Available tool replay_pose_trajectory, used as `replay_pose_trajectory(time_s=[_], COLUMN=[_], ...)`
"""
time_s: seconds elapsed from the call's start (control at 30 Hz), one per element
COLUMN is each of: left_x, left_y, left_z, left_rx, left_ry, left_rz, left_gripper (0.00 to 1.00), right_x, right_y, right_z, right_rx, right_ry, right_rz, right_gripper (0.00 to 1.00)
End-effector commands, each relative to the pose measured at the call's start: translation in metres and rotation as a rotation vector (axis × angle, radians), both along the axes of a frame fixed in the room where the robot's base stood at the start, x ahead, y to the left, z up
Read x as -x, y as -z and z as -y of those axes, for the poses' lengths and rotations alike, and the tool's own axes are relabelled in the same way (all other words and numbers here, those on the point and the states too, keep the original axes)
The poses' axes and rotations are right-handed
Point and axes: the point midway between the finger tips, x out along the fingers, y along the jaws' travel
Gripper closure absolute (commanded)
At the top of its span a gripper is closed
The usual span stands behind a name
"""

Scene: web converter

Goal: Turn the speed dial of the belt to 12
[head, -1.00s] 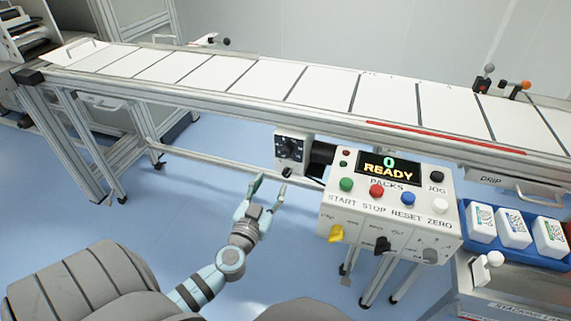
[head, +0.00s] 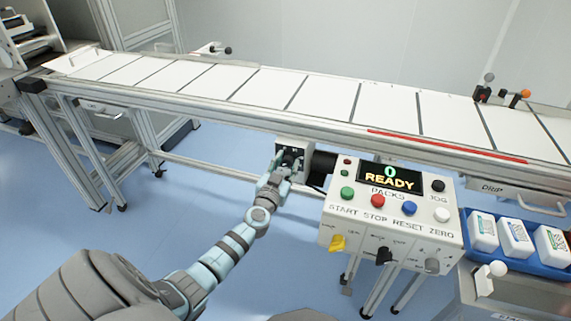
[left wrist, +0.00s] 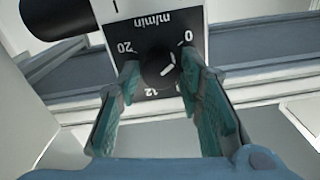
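The belt's speed dial is a black knob (left wrist: 158,68) on a black plate marked m/min, upside down in the left wrist view. The 0 is at upper right, 20 at upper left and 12 below the knob. A white mark on the knob appears to slant toward the 0 side. In the head view the dial box (head: 295,147) hangs under the conveyor, partly hidden by my left gripper (head: 286,164). In the left wrist view my left gripper (left wrist: 160,72) is open, its fingertips on either side of the knob; I cannot tell whether they touch it. My right gripper is not in view.
The control panel (head: 345,223) with a READY display (head: 390,178), coloured buttons and knobs stands right of the dial box. The conveyor belt (head: 275,88) runs above. A blue tray (head: 530,265) with white containers is at far right. Blue floor is open below.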

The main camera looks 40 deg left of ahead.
Motion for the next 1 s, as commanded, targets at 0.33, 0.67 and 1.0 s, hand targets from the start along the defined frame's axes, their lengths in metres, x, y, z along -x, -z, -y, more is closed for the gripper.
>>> replay_pose_trajectory(time_s=[0.33, 0.67, 1.0], left_x=[0.000, 0.000, 0.000], left_y=[0.000, 0.001, 0.002], left_z=[-0.001, 0.000, 0.001], left_rx=[-0.004, -0.098, -0.355], left_ry=[-0.001, -0.001, 0.001], left_rz=[-0.001, -0.034, -0.124], left_gripper=[1.00, 1.00, 1.00], right_x=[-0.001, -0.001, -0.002], right_y=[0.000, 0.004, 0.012], right_z=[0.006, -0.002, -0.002], right_rx=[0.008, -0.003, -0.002], right_ry=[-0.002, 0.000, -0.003], right_rz=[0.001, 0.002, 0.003], right_gripper=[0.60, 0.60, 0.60])
